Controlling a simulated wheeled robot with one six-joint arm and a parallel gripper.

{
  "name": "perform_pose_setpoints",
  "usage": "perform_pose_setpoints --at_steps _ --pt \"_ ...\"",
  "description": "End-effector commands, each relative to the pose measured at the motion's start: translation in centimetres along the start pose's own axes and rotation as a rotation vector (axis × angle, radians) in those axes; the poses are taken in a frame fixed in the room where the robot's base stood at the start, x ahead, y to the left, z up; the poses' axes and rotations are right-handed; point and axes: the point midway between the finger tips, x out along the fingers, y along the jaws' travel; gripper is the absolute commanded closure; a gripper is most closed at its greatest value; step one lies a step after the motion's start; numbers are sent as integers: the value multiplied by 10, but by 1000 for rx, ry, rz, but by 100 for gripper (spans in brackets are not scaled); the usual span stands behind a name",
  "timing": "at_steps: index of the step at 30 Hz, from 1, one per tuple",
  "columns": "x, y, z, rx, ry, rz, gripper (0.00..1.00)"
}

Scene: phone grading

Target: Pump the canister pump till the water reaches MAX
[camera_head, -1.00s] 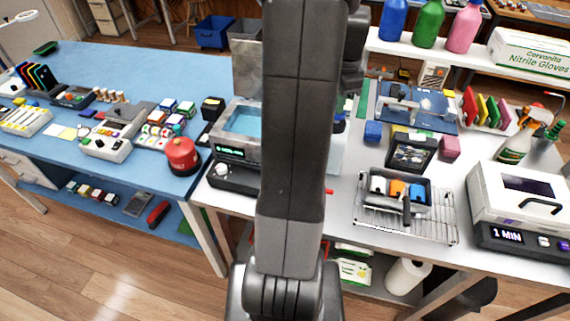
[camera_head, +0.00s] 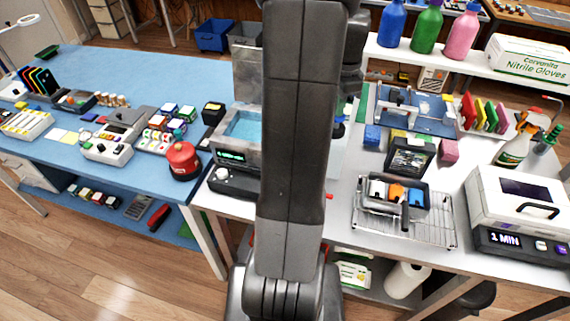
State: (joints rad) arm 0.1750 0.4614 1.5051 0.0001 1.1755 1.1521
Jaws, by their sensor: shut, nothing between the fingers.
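My own arm fills the middle of the head view and covers part of the bench behind it. My gripper is not in sight; only dark wrist parts show beside the arm at the top. A squat red canister (camera_head: 184,161) with a dark base stands near the front right corner of the blue table; I cannot tell if it is the canister pump. A grey bath (camera_head: 236,156) with blue water and a lit green display stands left of my arm. No MAX mark is readable. Part of a pale container (camera_head: 334,158) shows right of my arm, mostly hidden.
The blue table (camera_head: 150,65) at left carries small devices. The white bench (camera_head: 345,243) at right holds a wire rack (camera_head: 430,232) with a tray, a white-lidded device (camera_head: 518,200), and a spray bottle (camera_head: 514,148). Bottles and a glove box (camera_head: 530,55) stand on the shelf.

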Motion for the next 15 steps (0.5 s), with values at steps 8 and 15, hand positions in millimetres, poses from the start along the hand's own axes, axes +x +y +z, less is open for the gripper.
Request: perform_pose_setpoints --at_steps 8,15 --pt "-26 0 0 0 0 0 100" --pt "-46 0 0 0 0 -1 100"
